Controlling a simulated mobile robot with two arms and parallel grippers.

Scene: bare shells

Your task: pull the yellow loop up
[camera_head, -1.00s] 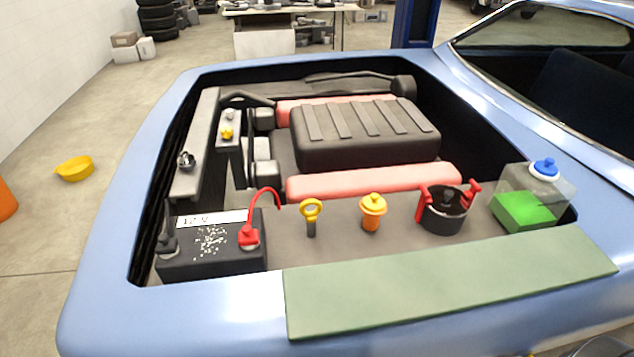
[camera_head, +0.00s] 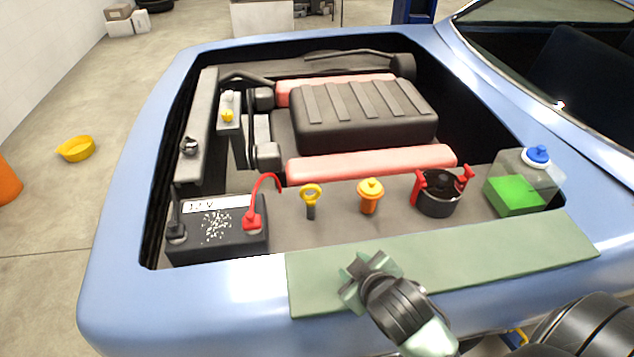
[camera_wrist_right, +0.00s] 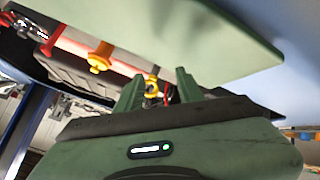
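The yellow loop (camera_head: 311,196) is a small ring on a dark stem, standing upright in the engine bay between the battery and the orange-yellow cap. My right gripper (camera_head: 357,279) is over the green mat, in front of the loop and a little to its right, apart from it. In the right wrist view its two green fingers (camera_wrist_right: 158,84) stand apart with nothing held. A small yellow ring, likely the loop (camera_wrist_right: 152,83), shows beyond the gap between them. My left gripper is not in view.
The black battery (camera_head: 215,232) with its red cable (camera_head: 252,208) stands left of the loop. The orange-yellow cap (camera_head: 370,195), black pot with red clips (camera_head: 440,195) and green-filled bottle (camera_head: 520,190) stand right. The green mat (camera_head: 480,252) covers the car's front edge.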

